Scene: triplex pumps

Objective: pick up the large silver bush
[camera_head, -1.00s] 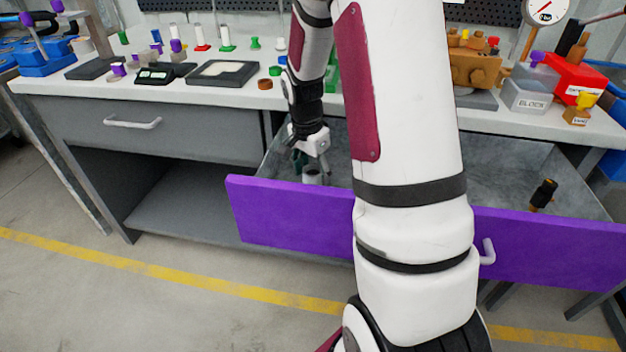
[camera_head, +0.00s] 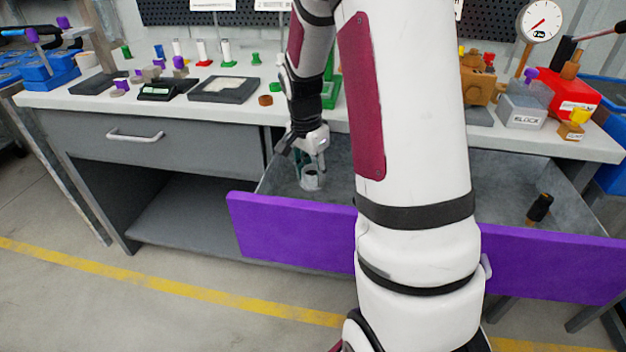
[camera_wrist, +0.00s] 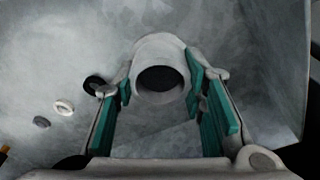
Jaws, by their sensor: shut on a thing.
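The large silver bush (camera_head: 311,182) is a pale grey hollow cylinder in the left part of the open purple-fronted drawer (camera_head: 290,222). In the wrist view the bush (camera_wrist: 160,55) shows its dark round bore and lies between the teal finger pads. My gripper (camera_head: 308,165) reaches down into the drawer from above. In the wrist view my gripper (camera_wrist: 159,88) is shut on the bush, with a pad on each side. Whether the bush touches the drawer floor cannot be told. My arm hides the drawer's middle in the head view.
A black-and-brass part (camera_head: 540,207) stands at the drawer's right. A black ring (camera_wrist: 94,84), a white ring (camera_wrist: 64,107) and a grey ring (camera_wrist: 41,122) lie left of the bush. The worktop (camera_head: 230,112) above holds several parts, trays and blocks.

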